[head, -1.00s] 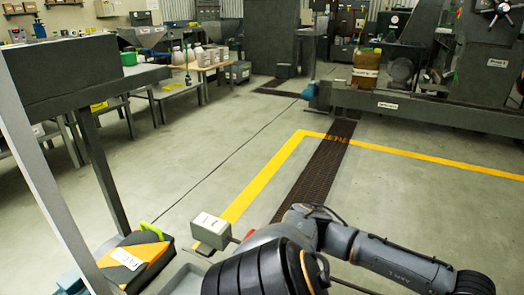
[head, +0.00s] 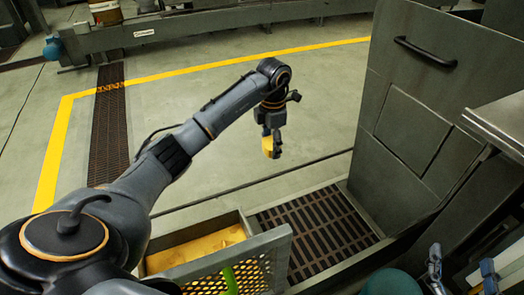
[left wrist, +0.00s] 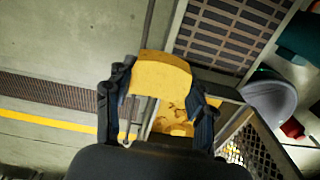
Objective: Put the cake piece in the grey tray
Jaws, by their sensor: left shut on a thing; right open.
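The cake piece (head: 267,146) is a yellow block. My left gripper (head: 273,143) is shut on it and holds it in the air above the floor, beyond a grey-sided tray (head: 195,231). In the left wrist view the cake piece (left wrist: 162,74) sits between the two dark fingers. The tray has yellow material inside, which also shows below the cake piece in that view (left wrist: 172,117). The tray's near side is hidden behind a perforated panel and my arm. My right gripper (head: 462,272) is open and empty at the bottom right, partly cut off by the frame edge.
A grey perforated panel (head: 215,270) stands along the tray's near side, with a green strip before it. A floor grate (head: 315,232) lies right of the tray. A tall grey machine cabinet (head: 420,90) and a metal ledge close off the right. Open floor lies behind my left arm.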

